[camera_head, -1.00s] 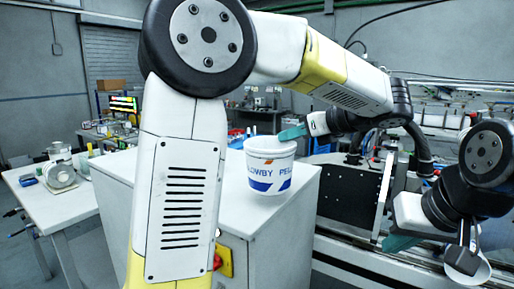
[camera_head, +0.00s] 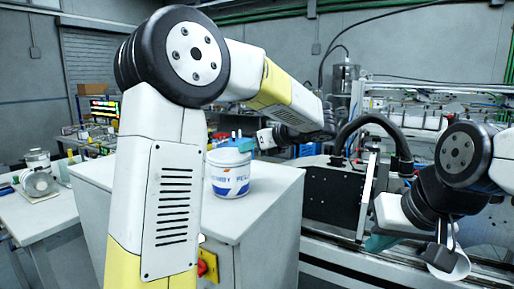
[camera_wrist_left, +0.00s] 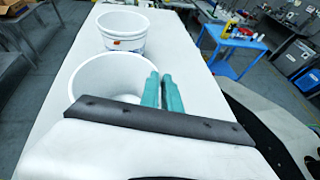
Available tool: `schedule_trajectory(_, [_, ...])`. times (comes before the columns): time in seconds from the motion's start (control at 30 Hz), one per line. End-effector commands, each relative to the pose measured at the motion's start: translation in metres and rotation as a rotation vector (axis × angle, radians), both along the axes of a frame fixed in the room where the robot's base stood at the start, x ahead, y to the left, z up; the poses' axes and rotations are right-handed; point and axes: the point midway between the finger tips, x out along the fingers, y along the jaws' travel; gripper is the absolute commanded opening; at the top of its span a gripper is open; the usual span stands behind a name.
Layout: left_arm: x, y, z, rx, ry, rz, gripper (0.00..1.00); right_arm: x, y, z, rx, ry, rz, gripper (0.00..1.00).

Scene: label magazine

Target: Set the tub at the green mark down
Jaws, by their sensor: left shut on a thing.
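A white tub (camera_head: 229,173) with blue lettering and an orange and blue print is over the white cabinet top. My left gripper (camera_head: 243,145) is shut on its rim, on the right side. In the left wrist view the teal fingers (camera_wrist_left: 162,95) meet the rim of this near tub (camera_wrist_left: 90,88), which is open and upright. I cannot tell whether its base touches the cabinet. A second white tub (camera_wrist_left: 122,32) stands just beyond it; my left arm likely hides it in the head view. My right gripper (camera_head: 385,243) is at the far right, partly hidden. No green mark shows.
The white cabinet top (camera_head: 262,205) has free room right of the tub. A machine with a black housing (camera_head: 335,190) stands right of the cabinet.

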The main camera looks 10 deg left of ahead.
Motion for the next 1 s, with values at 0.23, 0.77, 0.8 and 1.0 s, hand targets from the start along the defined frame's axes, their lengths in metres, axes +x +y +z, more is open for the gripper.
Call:
schedule_trajectory(0.23, [0.0, 0.0, 0.0, 0.0, 0.001, 0.0, 0.29, 0.0, 0.0, 0.0, 0.0, 0.0, 0.0, 0.0])
schedule_trajectory(0.77, [-0.015, -0.026, 0.013, -0.001, -0.001, -0.005, 0.29, 0.0, 0.0, 0.0, 0.0, 0.0, 0.0, 0.0])
schedule_trajectory(0.8, [-0.019, -0.032, 0.016, -0.002, 0.0, -0.005, 0.29, 0.0, 0.0, 0.0, 0.0, 0.0, 0.0, 0.0])
schedule_trajectory(1.0, [-0.04, -0.066, 0.034, -0.001, 0.0, -0.004, 0.29, 0.0, 0.0, 0.0, 0.0, 0.0, 0.0, 0.0])
